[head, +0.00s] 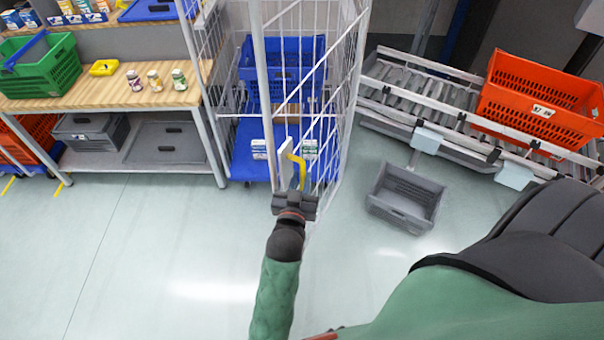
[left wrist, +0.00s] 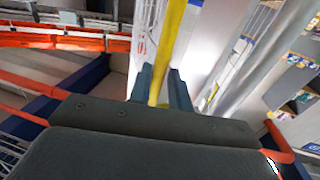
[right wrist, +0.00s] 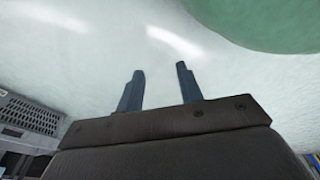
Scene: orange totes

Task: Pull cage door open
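The cage door (head: 334,75) is a white wire panel on the front right of a tall cage trolley, seen steeply from above in the head view. I cannot tell how far it stands from the frame. A yellow handle (head: 300,168) is low on its near side and also shows in the left wrist view (left wrist: 172,40). My left gripper (head: 296,187) is at this handle, its fingers (left wrist: 162,85) on both sides of the yellow bar and closed on it. My right gripper (right wrist: 158,82) is open and empty above bare floor; in the head view it is hidden.
Inside the cage are a blue crate (head: 260,75) and a blue base (head: 247,160). A grey tote (head: 405,197) lies on the floor at right, below a roller conveyor with an orange tote (head: 540,100). A workbench (head: 150,97) stands left. Floor at front left is clear.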

